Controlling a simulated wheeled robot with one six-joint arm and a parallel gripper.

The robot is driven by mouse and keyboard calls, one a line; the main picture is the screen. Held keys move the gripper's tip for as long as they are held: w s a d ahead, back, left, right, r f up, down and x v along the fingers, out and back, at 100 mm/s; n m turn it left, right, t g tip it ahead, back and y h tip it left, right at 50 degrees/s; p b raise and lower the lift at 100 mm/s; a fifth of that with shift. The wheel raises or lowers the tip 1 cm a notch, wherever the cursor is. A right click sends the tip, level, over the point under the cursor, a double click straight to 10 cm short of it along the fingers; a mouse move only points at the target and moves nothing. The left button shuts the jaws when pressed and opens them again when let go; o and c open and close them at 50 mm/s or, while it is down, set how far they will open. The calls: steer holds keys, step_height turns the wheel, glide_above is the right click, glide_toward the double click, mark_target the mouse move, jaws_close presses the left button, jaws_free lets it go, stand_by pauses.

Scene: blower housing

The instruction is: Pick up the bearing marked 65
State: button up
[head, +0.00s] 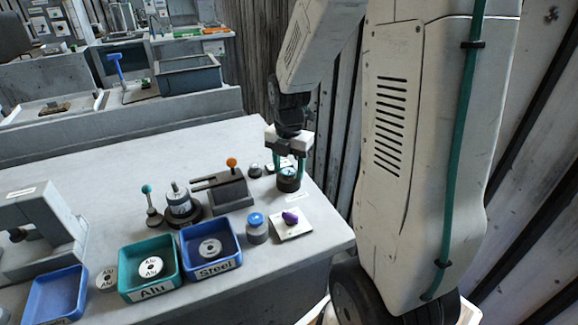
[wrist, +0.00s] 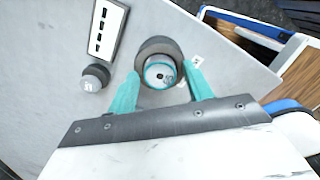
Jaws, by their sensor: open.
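My gripper (head: 288,160) is open above the far right of the table, its teal fingers pointing down. Below it stands a dark round holder (head: 289,184). In the wrist view the dark holder (wrist: 147,48) has a round metal part (wrist: 161,72) with a teal ring at its near side, between the two fingers of my gripper (wrist: 160,88). I see no clear contact between the fingers and the part. No number 65 is readable on it, so I cannot tell whether it is the bearing. A small dark knob-like piece (wrist: 93,78) with a white mark, too small to read, stands to the left.
A teal Alu tray (head: 128,293) and blue Steel tray (head: 232,262) hold discs. A blue-topped jar (head: 257,229) and a white plate (head: 304,231) with a purple piece stand near the front right. A grey fixture (head: 228,192) with an orange knob stands left of my gripper.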

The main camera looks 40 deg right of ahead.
mark_target(289, 171)
steer(key=c, duration=0.9)
steer(key=shift+c, duration=0.7)
steer(key=shift+r, duration=0.1)
steer(key=shift+r, duration=2.9)
